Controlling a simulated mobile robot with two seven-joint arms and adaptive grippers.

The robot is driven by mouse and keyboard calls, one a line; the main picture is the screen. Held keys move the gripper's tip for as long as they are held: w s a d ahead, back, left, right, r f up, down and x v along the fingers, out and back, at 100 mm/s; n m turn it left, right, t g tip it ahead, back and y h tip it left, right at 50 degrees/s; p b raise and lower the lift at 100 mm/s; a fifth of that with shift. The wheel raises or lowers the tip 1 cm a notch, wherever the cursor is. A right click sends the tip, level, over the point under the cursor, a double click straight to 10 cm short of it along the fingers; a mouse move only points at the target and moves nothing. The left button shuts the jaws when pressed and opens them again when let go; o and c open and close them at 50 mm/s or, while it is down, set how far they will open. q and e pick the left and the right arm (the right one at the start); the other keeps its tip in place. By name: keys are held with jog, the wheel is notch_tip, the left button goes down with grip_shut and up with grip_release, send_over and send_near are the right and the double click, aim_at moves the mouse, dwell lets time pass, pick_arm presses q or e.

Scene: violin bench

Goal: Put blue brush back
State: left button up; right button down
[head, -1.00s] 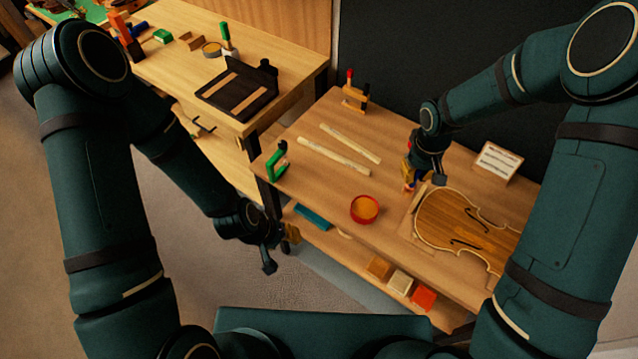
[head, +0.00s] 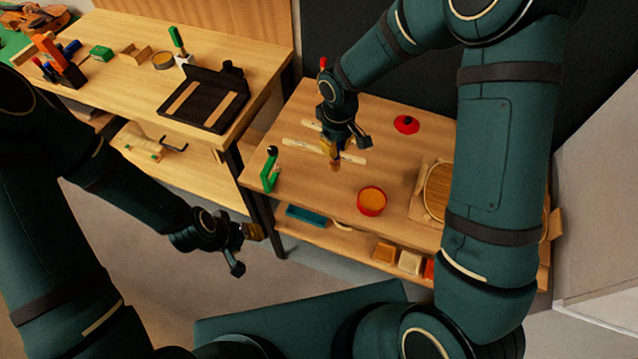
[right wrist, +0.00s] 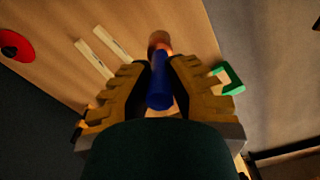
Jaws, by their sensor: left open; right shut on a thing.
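My right gripper (head: 332,150) is shut on the blue brush and holds it above the right-hand bench, in front of two pale strips. In the right wrist view, the brush's blue handle (right wrist: 159,93) sits between the yellow fingers (right wrist: 159,84), with its brownish-orange end pointing away. In the head view only a small brownish tip (head: 336,167) of it shows below the fingers. My left gripper (head: 250,238) is open and empty, low over the floor beside the bench.
A green clamp-like piece (head: 270,170), a red bowl (head: 371,201) and a red disc (head: 406,124) with a black knob stand on the right bench. The violin body (head: 436,190) is mostly behind my right arm. A green-handled brush (head: 177,40) stands on the left bench.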

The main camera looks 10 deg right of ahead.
aim_at(332, 168)
jog(key=shift+a, duration=0.25)
jog(key=shift+a+f, duration=0.1)
jog(key=shift+f, duration=0.25)
notch_tip(332, 168, down, 8)
jog(key=shift+f, duration=0.25)
jog(key=shift+w+f, duration=0.15)
jog(key=shift+f, duration=0.3)
jog(key=shift+b, duration=0.3)
jog(key=c, duration=1)
grip_release()
jog(key=shift+f, duration=0.1)
jog(key=shift+c, duration=0.2)
